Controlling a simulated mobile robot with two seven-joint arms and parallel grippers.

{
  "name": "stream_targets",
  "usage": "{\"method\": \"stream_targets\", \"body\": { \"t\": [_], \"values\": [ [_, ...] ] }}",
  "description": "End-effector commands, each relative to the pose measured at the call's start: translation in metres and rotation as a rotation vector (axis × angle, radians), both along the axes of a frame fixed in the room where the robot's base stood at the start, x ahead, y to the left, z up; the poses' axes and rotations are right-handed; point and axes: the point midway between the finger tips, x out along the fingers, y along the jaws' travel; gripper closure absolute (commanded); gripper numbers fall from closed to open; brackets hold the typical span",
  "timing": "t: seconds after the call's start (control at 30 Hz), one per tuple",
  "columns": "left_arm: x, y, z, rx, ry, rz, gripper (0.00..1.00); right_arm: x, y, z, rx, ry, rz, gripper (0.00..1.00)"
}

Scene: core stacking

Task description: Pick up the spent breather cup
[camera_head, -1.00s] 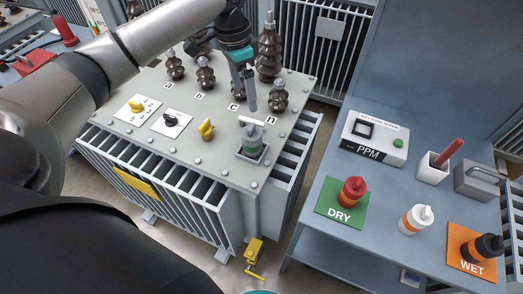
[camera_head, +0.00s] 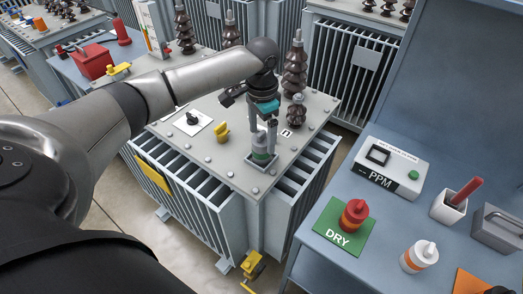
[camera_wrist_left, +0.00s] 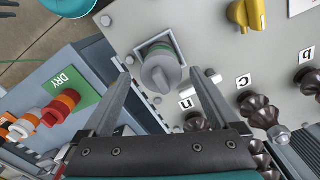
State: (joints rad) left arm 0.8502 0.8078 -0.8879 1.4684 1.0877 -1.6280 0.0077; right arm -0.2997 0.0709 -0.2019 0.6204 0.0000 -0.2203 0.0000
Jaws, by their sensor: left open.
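The spent breather cup (camera_head: 261,147) is a grey cup with a green band. It stands upright in a square holder near the front corner of the grey transformer top. It also shows in the left wrist view (camera_wrist_left: 160,72), seen from above with a ridge across its cap. My left gripper (camera_head: 262,133) is open just over the cup, with one finger on either side of its upper part. In the left wrist view the fingertips (camera_wrist_left: 159,80) lie left and right of the cup with gaps.
A yellow knob (camera_head: 222,133) and brown ribbed bushings (camera_head: 295,70) stand near the cup.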

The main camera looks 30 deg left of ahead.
Motion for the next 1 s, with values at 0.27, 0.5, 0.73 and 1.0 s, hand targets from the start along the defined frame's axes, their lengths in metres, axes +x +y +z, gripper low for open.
{"method": "stream_targets", "body": {
  "t": [0.27, 0.5, 0.73, 1.0],
  "values": [
    [0.000, 0.001, -0.029, 0.001, 0.003, 0.000, 0.05, 0.000, -0.007, -0.008, -0.009, 0.001, 0.002, 0.50],
    [0.001, 0.002, -0.055, 0.002, 0.000, -0.001, 0.05, -0.001, -0.008, -0.013, -0.011, 0.001, 0.002, 0.50],
    [0.001, 0.002, -0.056, 0.002, -0.001, -0.001, 0.05, -0.001, -0.008, -0.013, -0.011, 0.001, 0.001, 0.50],
    [0.001, 0.002, -0.056, 0.002, -0.001, -0.001, 0.34, -0.001, -0.008, -0.013, -0.010, 0.001, 0.000, 0.50]
  ]
}}
